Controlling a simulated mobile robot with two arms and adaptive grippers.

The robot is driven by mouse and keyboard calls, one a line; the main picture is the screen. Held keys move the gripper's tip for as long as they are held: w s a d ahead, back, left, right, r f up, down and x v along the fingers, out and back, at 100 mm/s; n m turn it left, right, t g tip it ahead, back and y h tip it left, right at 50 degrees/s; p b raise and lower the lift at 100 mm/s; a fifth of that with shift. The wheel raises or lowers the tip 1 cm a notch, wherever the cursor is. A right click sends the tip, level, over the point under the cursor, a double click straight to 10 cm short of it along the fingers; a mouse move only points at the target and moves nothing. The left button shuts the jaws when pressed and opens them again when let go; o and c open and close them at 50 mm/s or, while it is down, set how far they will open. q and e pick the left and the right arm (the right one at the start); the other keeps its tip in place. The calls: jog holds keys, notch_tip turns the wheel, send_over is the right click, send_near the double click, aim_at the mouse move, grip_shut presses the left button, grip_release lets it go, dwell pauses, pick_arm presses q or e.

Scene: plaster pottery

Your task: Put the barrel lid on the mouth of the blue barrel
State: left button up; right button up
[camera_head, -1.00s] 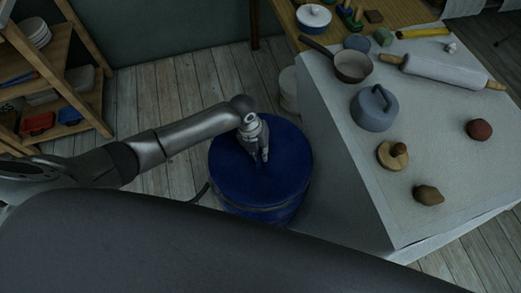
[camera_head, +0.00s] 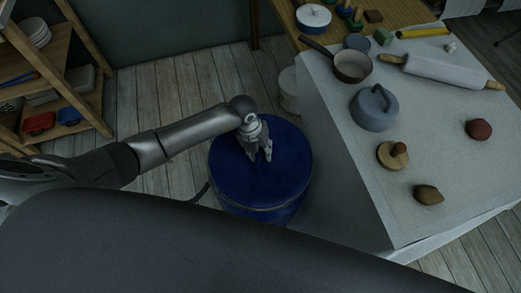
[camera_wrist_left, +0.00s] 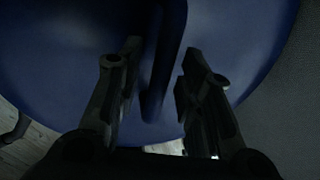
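The blue barrel (camera_head: 262,213) stands on the floor against the left side of the white table. The round blue barrel lid (camera_head: 290,165) lies on top, covers the mouth and looks about level. My left gripper (camera_head: 259,157) is just above the lid, pointing down, with its fingers apart. In the left wrist view the lid (camera_wrist_left: 235,30) fills much of the picture, and its dark blue handle (camera_wrist_left: 162,75) stands between the two open fingers, with a gap visible on the right side. The head view does not show the handle clearly. My right gripper is not in view.
The white table (camera_head: 340,165) at right holds a pan (camera_head: 352,66), a grey-blue handled piece (camera_head: 374,108), a wooden stamp (camera_head: 393,155), clay lumps and a rolling pin (camera_head: 440,70). A wooden shelf (camera_head: 85,100) stands at left. Floor between is clear.

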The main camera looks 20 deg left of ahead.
pick_arm(q)
notch_tip(320, 180, up, 12)
jog(key=a, duration=0.2)
jog(key=shift+s+a+f, duration=0.15)
jog(key=shift+s, duration=0.05)
dwell(0.4)
